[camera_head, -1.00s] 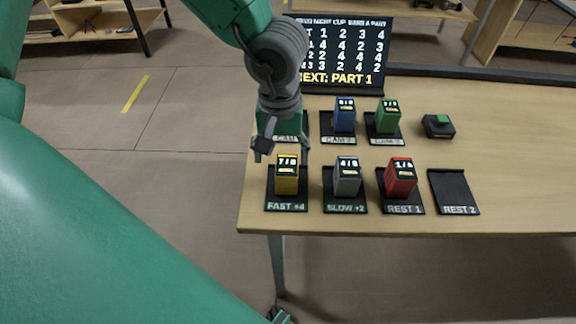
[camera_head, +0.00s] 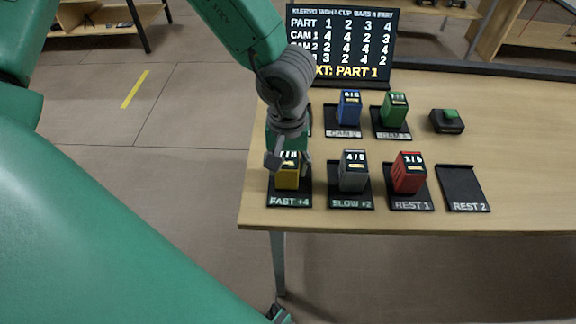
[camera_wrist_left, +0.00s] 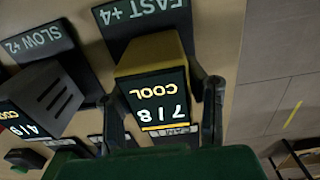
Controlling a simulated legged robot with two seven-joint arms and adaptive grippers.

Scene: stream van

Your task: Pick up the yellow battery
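The yellow battery (camera_head: 287,178) stands upright on the pad marked FAST +4 (camera_head: 289,202) at the table's near left corner. In the left wrist view the battery (camera_wrist_left: 155,55) shows a dark top face reading 7/8 COOL, upside down. My left gripper (camera_head: 287,161) is above the battery with its fingers apart. In the wrist view its fingers (camera_wrist_left: 163,108) are on either side of the battery's dark face, with a gap visible on at least the right side.
A grey battery (camera_head: 354,172) stands on SLOW +2 close to the right, then a red one (camera_head: 409,174) on REST 1. The REST 2 pad (camera_head: 462,185) is empty. Blue (camera_head: 349,107) and green (camera_head: 394,109) batteries, a green-button box (camera_head: 447,121) and a screen (camera_head: 341,45) are behind.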

